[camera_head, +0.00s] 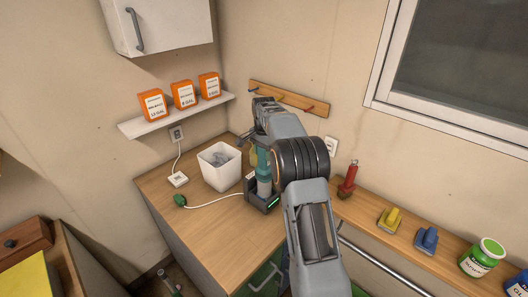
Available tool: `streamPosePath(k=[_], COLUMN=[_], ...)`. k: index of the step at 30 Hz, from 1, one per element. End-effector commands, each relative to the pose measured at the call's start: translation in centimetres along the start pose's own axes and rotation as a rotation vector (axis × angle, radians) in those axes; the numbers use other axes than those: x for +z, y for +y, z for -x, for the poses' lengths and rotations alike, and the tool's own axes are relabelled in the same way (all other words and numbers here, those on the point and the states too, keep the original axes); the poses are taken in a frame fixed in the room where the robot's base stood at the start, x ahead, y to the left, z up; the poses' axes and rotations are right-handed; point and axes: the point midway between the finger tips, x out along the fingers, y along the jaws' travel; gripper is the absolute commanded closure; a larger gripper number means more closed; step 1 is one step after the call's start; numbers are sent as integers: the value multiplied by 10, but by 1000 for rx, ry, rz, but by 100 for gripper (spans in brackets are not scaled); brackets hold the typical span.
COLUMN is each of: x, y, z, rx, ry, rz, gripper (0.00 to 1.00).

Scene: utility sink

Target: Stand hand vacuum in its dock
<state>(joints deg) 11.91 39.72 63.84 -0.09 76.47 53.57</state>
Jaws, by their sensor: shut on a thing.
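The hand vacuum (263,176) is a teal-green upright body on the wooden counter, partly covered by my arm. Its lower end is at the dark dock (262,202), which shows a green light strip on its front. It looks upright, but I cannot tell whether it is fully seated. My gripper (256,148) is at the vacuum's upper part and is shut on it. The fingertips are mostly hidden behind my arm.
A white bin (219,167) with grey contents stands left of the dock. The counter front is clear.

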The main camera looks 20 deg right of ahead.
Motion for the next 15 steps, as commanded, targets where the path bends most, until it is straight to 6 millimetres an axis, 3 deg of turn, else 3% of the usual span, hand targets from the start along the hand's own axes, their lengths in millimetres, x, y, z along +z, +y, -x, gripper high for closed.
streamPosePath(k=[1,2,3,9,15], x=[0,0,0,0,0], y=[0,0,0,0,0], z=[2,0,0,1,1], rx=[-3,0,0,-1,-1], ry=[2,0,0,1,1], rz=[0,0,0,0,0], gripper=[75,48,44,26,26])
